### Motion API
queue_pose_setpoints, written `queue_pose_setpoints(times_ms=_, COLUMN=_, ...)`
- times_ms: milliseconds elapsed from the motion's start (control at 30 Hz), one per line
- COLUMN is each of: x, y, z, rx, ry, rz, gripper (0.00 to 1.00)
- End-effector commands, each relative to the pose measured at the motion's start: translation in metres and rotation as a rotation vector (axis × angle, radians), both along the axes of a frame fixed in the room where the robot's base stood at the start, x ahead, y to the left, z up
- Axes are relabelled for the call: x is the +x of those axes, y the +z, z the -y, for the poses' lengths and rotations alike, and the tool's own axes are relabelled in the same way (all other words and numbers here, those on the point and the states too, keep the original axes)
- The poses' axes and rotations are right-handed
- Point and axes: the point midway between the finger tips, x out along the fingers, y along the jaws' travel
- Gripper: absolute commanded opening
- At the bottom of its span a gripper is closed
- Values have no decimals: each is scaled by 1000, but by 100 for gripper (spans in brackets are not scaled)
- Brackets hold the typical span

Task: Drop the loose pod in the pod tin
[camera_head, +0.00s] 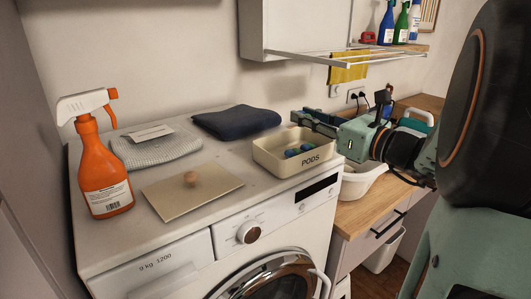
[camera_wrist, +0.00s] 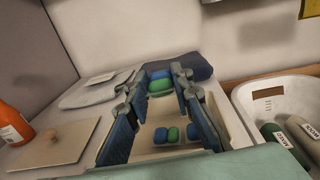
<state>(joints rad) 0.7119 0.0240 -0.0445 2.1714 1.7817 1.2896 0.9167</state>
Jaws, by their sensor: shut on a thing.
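The pod tin (camera_head: 270,158) is a cream open box marked PODS, standing on the washing machine near its right front edge. Several blue and green pods (camera_head: 299,150) lie inside; the wrist view also shows pods (camera_wrist: 165,135) on its floor. My gripper (camera_head: 303,117) is above the tin's back right side. In the wrist view, my gripper (camera_wrist: 159,82) is shut on a blue-and-green pod (camera_wrist: 159,86), held between the fingertips. The held pod is hard to make out in the head view. The fingers hide part of the tin in the wrist view.
A beige lid with a round knob (camera_head: 215,187) lies left of the tin. Behind are a folded navy cloth (camera_head: 236,122) and a grey cloth (camera_head: 155,148). An orange spray bottle (camera_head: 102,175) stands left. A white basin (camera_head: 360,182) sits right, on the wooden counter.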

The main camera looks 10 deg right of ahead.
Motion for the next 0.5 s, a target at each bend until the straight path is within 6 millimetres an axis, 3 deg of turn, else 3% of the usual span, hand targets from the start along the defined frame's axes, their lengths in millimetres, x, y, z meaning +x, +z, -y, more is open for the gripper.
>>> queue_pose_setpoints(times_ms=167, x=0, y=1, z=0, rx=0, ry=0, rz=0, gripper=11)
queue_pose_setpoints(times_ms=200, x=0, y=1, z=0, rx=0, ry=0, rz=0, gripper=25)
queue_pose_setpoints(times_ms=333, x=0, y=1, z=0, rx=0, ry=0, rz=0, gripper=40)
queue_pose_setpoints(times_ms=500, x=0, y=1, z=0, rx=0, ry=0, rz=0, gripper=41)
